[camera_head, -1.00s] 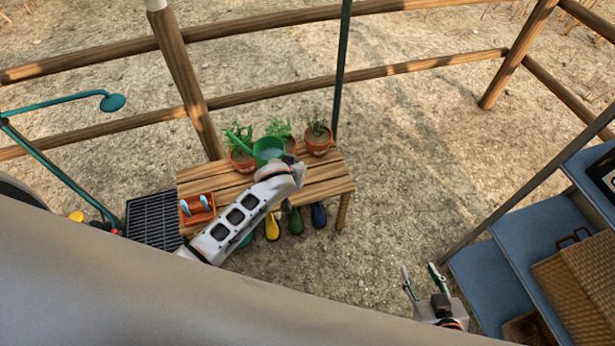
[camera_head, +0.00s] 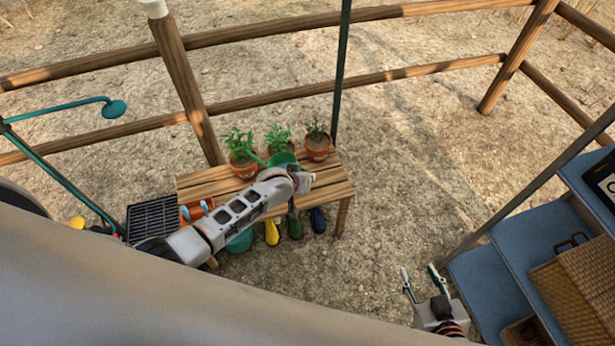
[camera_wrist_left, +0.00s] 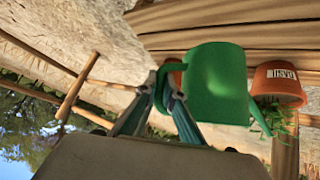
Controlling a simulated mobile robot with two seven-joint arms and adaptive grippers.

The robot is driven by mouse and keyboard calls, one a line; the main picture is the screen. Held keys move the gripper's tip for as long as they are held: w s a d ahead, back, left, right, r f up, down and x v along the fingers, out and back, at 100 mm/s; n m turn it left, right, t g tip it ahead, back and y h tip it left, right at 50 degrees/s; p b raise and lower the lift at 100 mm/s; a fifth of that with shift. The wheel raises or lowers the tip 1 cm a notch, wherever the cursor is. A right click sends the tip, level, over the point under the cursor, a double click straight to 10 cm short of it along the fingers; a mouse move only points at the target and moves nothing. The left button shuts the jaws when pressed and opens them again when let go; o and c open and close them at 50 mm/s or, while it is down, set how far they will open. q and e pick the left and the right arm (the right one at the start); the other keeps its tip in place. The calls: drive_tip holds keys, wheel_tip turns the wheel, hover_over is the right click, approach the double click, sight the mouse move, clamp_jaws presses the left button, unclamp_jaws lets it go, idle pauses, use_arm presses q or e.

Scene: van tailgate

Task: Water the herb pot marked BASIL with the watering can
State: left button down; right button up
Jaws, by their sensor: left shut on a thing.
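My left gripper (camera_wrist_left: 160,98) is shut on the handle of the green watering can (camera_wrist_left: 216,82) in the left wrist view, which is upside down. In the head view the can (camera_head: 284,158) is held by the bench pots, partly hidden by my left arm. Its spout points left toward the left pot (camera_head: 243,167). The middle pot's herb (camera_head: 278,137) shows behind the can, and the right pot (camera_head: 318,150) stands clear. One terracotta pot (camera_wrist_left: 277,86) beside the spout has a white label, too small to read surely. My right gripper (camera_head: 418,267) is open and empty, far from the bench.
The wooden bench (camera_head: 335,188) holds the pots and an orange caddy (camera_head: 190,212), partly covered by my left arm. Colourful boots (camera_head: 295,226) stand below it. A rail fence (camera_head: 270,92) and green pole (camera_head: 341,70) are behind. Blue steps (camera_head: 480,283) are at right.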

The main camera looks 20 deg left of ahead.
use_arm(q)
drive_tip(key=shift+w+r+h, duration=0.1)
drive_tip(key=shift+r+h, duration=0.3)
drive_tip(key=shift+r, duration=0.1)
drive_tip(key=shift+r+n+h+b, duration=0.1)
drive_tip(key=shift+n+h+b, duration=0.2)
drive_tip(key=shift+b, duration=0.1)
drive_tip(key=shift+w+a+r+n+g+h+b, duration=0.1)
drive_tip(key=shift+a+r+n+g+h+b, duration=0.2)
drive_tip(key=shift+b, duration=0.5)
drive_tip(key=shift+a+r+n+g+h+b, duration=0.1)
drive_tip(key=shift+a+n+h+b, duration=0.15)
drive_tip(key=shift+h+b, duration=0.4)
drive_tip(key=shift+w+a+r+b, duration=0.1)
drive_tip(key=shift+a+r+b, duration=0.15)
drive_tip(key=shift+r, duration=0.35)
drive_tip(key=shift+a+r+b, duration=0.15)
drive_tip(key=shift+r+b, duration=0.1)
drive_tip(key=shift+r, duration=0.3)
